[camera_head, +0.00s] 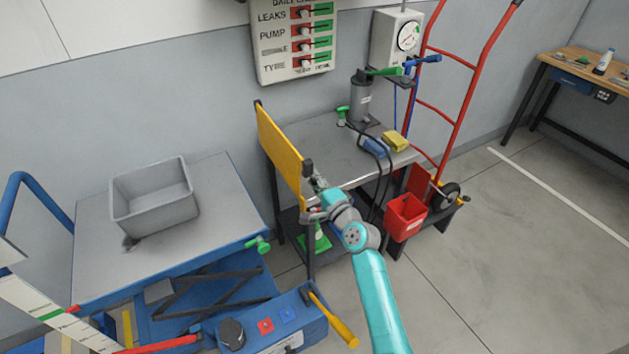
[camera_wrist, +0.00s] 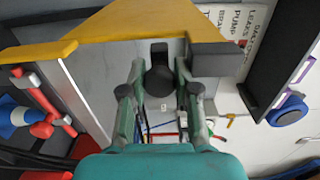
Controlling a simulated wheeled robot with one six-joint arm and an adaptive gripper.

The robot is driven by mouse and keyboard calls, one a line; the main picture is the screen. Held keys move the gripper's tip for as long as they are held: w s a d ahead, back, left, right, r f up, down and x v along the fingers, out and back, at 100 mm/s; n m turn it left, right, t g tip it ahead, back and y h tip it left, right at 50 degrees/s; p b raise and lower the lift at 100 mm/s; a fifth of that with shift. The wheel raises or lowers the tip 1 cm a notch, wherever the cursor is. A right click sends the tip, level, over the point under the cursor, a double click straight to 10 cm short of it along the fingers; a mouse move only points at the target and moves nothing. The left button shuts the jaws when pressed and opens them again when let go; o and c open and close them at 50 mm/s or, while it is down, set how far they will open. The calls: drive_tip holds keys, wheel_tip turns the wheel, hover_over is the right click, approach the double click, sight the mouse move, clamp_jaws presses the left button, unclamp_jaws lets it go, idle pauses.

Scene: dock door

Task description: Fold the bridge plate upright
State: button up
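The yellow bridge plate (camera_head: 280,155) stands steeply up along the left edge of the grey bench (camera_head: 338,160), facing the blue lift table. A dark block (camera_head: 308,168) sits at the plate's near end. My gripper (camera_head: 314,184) is beside this near end, close to the block. In the wrist view the plate's yellow edge (camera_wrist: 110,32) crosses the top, with a grey block (camera_wrist: 215,58) at its right. My gripper's fingers (camera_wrist: 159,68) are apart, with a dark rounded thing showing between them. I cannot see whether they touch the plate.
The blue lift table (camera_head: 95,240) carries a grey bin (camera_head: 152,200) at left. The bench holds a grey pump cylinder (camera_head: 361,102), a yellow block (camera_head: 395,141) and hoses. A red bucket (camera_head: 405,217) and a red hand truck (camera_head: 455,110) stand right. Floor at lower right is clear.

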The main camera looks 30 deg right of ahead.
drive_tip(key=o, duration=0.3)
drive_tip(key=shift+d, duration=0.1)
drive_tip(key=shift+o, duration=0.2)
drive_tip(key=shift+s, duration=0.1)
drive_tip(key=s, duration=1.2)
drive_tip(key=shift+f, duration=0.1)
drive_tip(key=s+a+f+n+g+h, duration=0.1)
drive_tip(key=s+a+f+n, duration=0.3)
drive_tip(key=s, duration=0.7)
drive_tip(key=s+a+f+n+g+h, duration=0.1)
drive_tip(key=s+a+f+n+g, duration=0.3)
drive_tip(key=s, duration=0.7)
drive_tip(key=s+a+r+n, duration=0.2)
drive_tip(key=s+n, duration=0.1)
drive_tip(key=s, duration=0.3)
drive_tip(key=s+a+r+n+t+y, duration=0.1)
drive_tip(key=s+a+r+n, duration=0.1)
drive_tip(key=s, duration=0.5)
drive_tip(key=s+a+r+n+y, duration=0.1)
drive_tip(key=s+a+r+n, duration=0.1)
drive_tip(key=s+n, duration=0.3)
drive_tip(key=shift+s+a+r+t, duration=0.15)
drive_tip(key=shift+s+r+t, duration=0.4)
drive_tip(key=shift+s, duration=0.6)
